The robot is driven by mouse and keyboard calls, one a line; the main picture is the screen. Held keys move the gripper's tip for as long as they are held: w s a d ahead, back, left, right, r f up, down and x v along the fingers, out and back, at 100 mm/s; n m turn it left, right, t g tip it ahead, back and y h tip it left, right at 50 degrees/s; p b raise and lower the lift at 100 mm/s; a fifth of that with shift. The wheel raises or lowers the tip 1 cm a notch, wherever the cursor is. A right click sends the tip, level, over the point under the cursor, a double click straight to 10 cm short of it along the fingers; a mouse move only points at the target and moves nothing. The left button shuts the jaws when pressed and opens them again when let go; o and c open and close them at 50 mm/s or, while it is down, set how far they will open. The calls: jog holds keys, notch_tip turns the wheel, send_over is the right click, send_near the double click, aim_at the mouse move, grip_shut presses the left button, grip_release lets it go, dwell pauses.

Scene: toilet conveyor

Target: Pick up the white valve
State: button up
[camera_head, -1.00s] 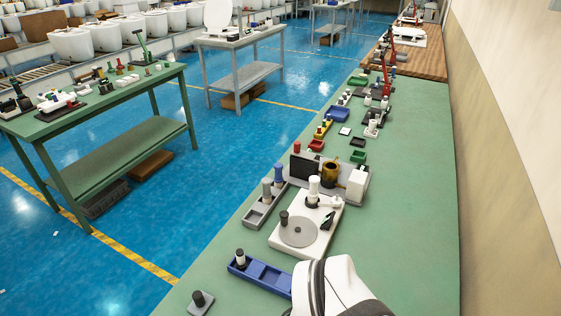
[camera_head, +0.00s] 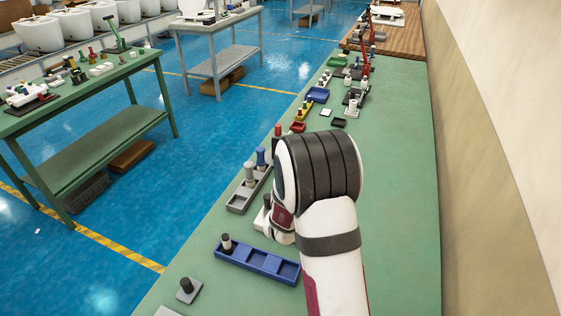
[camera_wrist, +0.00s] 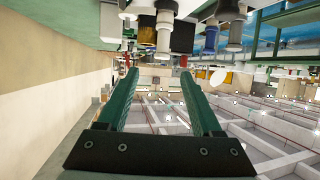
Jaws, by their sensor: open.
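My gripper (camera_wrist: 159,72) shows in the wrist view as two green fingers standing apart with nothing between them. That view is upside down, with the bench at the top. A white upright piece (camera_wrist: 165,28), which looks like the white valve, stands just beyond and above the fingertips in the picture, roughly in line with the gap. It is apart from the fingers. In the head view my arm hides the white valve and most of its white base (camera_head: 262,219); only the base's left edge shows. My gripper's fingers are hidden there too.
A blue valve (camera_head: 261,157) and a grey valve (camera_head: 249,174) stand in a grey tray left of my arm. A blue tray (camera_head: 257,259) lies in front. The bench's right side is clear.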

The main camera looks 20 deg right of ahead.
jog(key=x, duration=1.5)
jog(key=shift+a+f, duration=0.15)
jog(key=shift+a, duration=0.15)
grip_shut()
